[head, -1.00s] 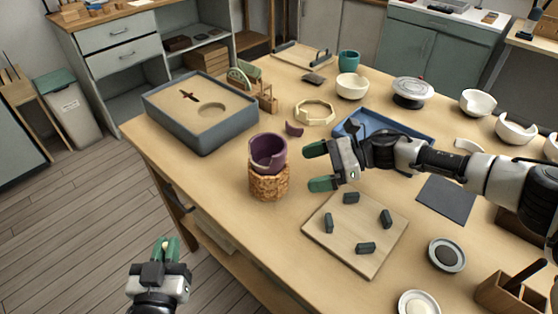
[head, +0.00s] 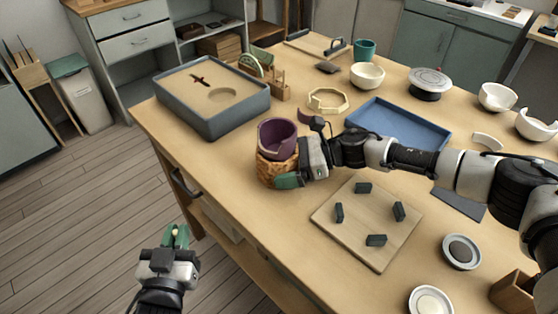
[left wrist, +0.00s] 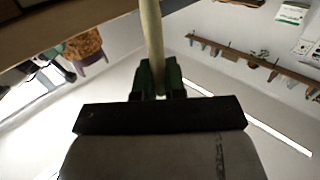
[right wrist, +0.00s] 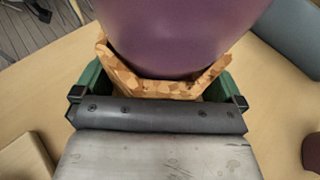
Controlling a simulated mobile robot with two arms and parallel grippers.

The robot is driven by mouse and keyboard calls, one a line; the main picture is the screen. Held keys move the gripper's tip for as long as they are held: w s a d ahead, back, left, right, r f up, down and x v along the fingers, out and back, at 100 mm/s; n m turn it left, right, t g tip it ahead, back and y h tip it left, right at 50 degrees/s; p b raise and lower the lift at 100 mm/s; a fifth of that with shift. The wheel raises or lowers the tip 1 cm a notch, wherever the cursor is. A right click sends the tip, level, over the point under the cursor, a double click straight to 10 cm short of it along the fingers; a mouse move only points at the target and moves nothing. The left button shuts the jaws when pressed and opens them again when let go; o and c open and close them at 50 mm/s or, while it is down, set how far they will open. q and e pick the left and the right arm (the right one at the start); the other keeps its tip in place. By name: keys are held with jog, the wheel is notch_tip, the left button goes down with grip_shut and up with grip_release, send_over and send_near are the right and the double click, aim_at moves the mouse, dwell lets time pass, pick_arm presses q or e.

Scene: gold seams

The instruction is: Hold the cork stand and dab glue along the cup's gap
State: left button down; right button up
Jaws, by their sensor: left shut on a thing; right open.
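The purple cup (head: 277,137) with a gap in its rim sits upright in the cork stand (head: 268,172) near the table's left edge. My right gripper (head: 296,158) is open, low at the stand's right side. In the right wrist view its green fingers (right wrist: 156,88) lie on both sides of the cork stand (right wrist: 150,86), below the cup (right wrist: 180,35); whether they touch the cork is unclear. My left gripper (head: 175,236) is shut on a thin pale stick (left wrist: 152,35), away from the table at the lower left. The stick's far end is out of the left wrist view.
A board with several dark blocks (head: 366,225) lies just in front of the right arm. A grey sand tray (head: 215,122) stands behind the stand at left. A purple shard (head: 304,117) and blue tray (head: 412,117) lie behind my right gripper.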

jog(key=shift+a, duration=0.15)
jog(key=shift+c, duration=0.2)
jog(key=shift+c, duration=1.4)
